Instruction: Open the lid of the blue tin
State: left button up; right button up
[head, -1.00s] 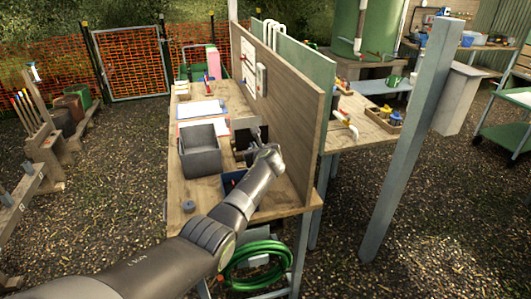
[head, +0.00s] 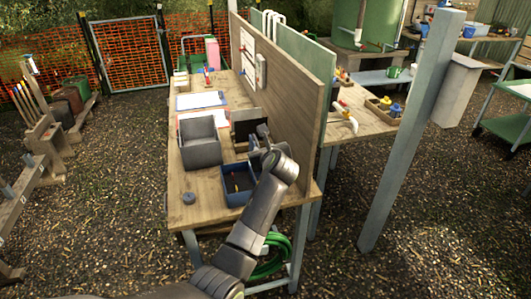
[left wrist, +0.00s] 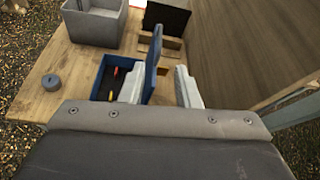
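The blue tin (head: 237,186) stands on the near part of the wooden workbench, with its inside and a few small red and yellow items showing. It also shows in the left wrist view (left wrist: 101,78). Its blue lid (left wrist: 153,50) stands upright along the tin's right side. My left gripper (left wrist: 158,68) is open, with one finger on each side of the lid. The left finger is close to the lid and a gap shows on the right. In the head view the left gripper (head: 263,148) is above the tin's right side, and my arm hides part of the lid. My right gripper is not in view.
A grey open box (head: 201,155) stands behind the tin. A dark panel (head: 249,122) is behind the gripper, and a wooden partition (head: 293,110) rises close on the right. A small grey round piece (head: 189,198) lies at the front left.

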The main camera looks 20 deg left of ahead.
pick_arm(q)
jog(key=shift+v, duration=1.05)
jog(key=s+a+f+n+g+h+b, duration=0.1)
jog(key=s+f+n, duration=0.2)
jog(key=f, duration=0.9)
jog(key=s+a+f+n+g+h+b, duration=0.1)
jog(key=s+a+f+n+g+b, duration=0.15)
jog(key=f, duration=1.05)
jog(key=s+a+f+n+g+h+b, duration=0.1)
jog(key=s+f+n, duration=0.2)
jog(key=s+f, duration=0.6)
jog(key=s+a+f+n+g+h, duration=0.1)
jog(key=s+f+n, duration=0.4)
jog(key=f, duration=0.6)
jog(key=s+a+f+n+g+h+b, duration=0.15)
jog(key=s+f+n, duration=0.25)
jog(key=s+f, duration=0.5)
jog(key=s+a+f+n+g+b, duration=0.1)
jog(key=s+a+f+n+g, duration=0.15)
jog(key=s+f, duration=0.7)
jog(key=s+a+f+n+g, duration=0.1)
jog(key=s+n, duration=0.8)
jog(key=s, duration=1.6)
jog(key=shift+s+a+f+b, duration=0.2)
jog(key=shift+a+f+b, duration=0.25)
jog(key=shift+a+f, duration=0.35)
jog(key=shift+w+a+r, duration=0.1)
jog(key=shift+a+r, duration=0.05)
